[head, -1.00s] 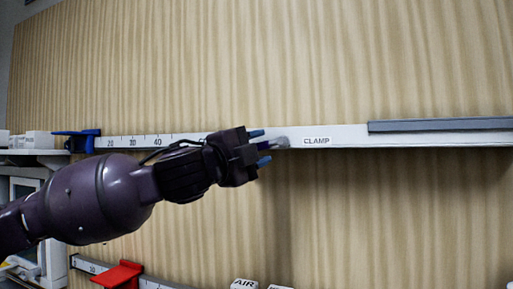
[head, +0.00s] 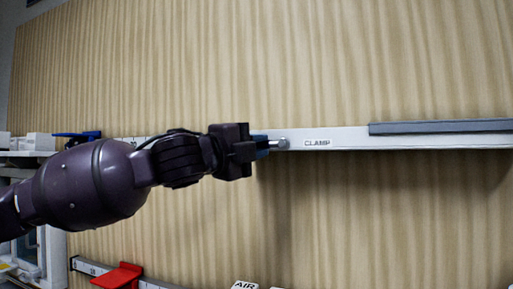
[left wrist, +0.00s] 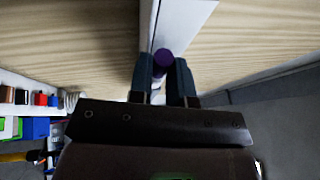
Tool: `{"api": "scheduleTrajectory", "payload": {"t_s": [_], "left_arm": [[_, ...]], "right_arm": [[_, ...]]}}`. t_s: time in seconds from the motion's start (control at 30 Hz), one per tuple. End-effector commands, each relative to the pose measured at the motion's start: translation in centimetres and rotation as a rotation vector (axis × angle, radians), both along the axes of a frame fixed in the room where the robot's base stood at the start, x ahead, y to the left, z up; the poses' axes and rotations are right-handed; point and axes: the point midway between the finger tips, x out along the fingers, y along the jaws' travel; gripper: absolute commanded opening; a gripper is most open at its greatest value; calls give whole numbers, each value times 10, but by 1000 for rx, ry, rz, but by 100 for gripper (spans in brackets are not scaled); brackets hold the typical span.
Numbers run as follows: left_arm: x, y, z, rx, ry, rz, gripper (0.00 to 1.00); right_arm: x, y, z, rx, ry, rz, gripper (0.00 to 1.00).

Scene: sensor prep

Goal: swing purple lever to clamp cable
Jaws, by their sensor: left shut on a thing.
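The purple lever's round end (left wrist: 164,58) shows in the left wrist view between the two fingers of my left gripper (left wrist: 161,80). The fingers are shut on it. In the head view my left gripper (head: 262,146) is at the white rail, just left of the CLAMP label (head: 317,142). A grey metal piece (head: 279,144) sticks out right of the fingertips. The purple part is hidden behind the gripper in the head view. No cable can be made out. My right gripper is not in view.
The white rail (head: 400,138) runs along the wooden wall, with a grey bar (head: 440,126) on its right part. A blue piece (head: 78,138) sits at its left end. A red piece (head: 118,275) is on a lower rail.

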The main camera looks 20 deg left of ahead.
Motion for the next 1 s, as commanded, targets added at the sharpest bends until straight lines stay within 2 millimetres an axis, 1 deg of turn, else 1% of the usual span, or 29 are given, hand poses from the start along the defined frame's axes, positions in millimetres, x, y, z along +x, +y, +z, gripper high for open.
{"api": "scheduleTrajectory", "payload": {"t_s": [0.23,0.27,0.4,0.77,0.87,1.0], "left_arm": [[0,0,1,4,-5,1,0],[0,0,1,4,-5,1,21],[0,0,1,3,-4,1,43],[-3,2,0,2,-4,1,43],[-11,7,-2,2,-5,4,43],[-30,17,-7,5,-5,4,43]], "right_arm": [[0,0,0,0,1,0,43],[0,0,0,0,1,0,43],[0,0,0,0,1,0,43],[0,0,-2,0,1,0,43],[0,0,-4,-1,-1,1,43],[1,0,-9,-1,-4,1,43]]}}
